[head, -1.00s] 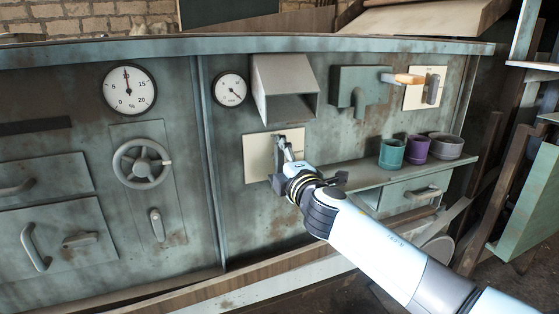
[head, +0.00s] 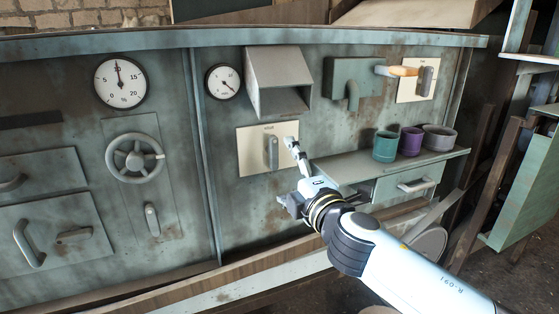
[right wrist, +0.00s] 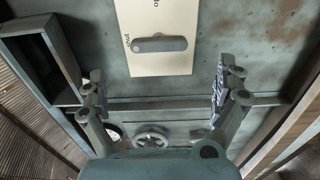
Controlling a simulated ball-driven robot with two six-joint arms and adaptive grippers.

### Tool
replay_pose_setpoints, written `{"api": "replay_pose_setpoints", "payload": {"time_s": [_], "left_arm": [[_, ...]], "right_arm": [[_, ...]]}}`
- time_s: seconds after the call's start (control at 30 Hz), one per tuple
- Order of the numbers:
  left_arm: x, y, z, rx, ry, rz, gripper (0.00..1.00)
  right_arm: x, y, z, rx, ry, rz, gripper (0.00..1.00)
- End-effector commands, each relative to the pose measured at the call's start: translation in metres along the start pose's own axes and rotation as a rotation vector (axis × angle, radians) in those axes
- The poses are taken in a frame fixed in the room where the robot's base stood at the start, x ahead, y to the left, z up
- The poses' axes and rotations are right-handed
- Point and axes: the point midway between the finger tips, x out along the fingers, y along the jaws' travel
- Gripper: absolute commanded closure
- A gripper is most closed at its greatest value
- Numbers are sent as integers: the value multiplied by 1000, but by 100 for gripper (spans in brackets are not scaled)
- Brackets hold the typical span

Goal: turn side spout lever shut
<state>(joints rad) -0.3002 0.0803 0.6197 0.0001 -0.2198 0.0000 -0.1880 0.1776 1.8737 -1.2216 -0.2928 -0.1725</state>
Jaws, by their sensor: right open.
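A grey lever (head: 271,152) stands upright on a cream plate (head: 250,160) below the hooded spout. The right wrist view shows this lever (right wrist: 160,44) lying along the plate (right wrist: 160,65), in line with the word "shut" at its left. My right gripper (head: 290,172) is in front of the panel, just right of and below the lever. In the right wrist view its fingers (right wrist: 160,80) are spread wide, with nothing between them and the lever beyond them. A second plate lever (head: 426,82) is at the upper right. My left gripper is not in view.
The hooded spout (head: 280,75) juts out above the plate. A handwheel (head: 135,158) is at left.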

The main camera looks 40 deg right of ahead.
Motion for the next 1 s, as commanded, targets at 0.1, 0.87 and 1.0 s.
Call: {"api": "replay_pose_setpoints", "payload": {"time_s": [0.1,0.87,1.0], "left_arm": [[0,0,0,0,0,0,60],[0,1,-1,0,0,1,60],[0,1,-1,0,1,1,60]], "right_arm": [[-18,-1,0,0,0,-1,0],[-30,-5,0,2,-2,-10,0],[-36,-55,6,25,-20,-110,0]]}}
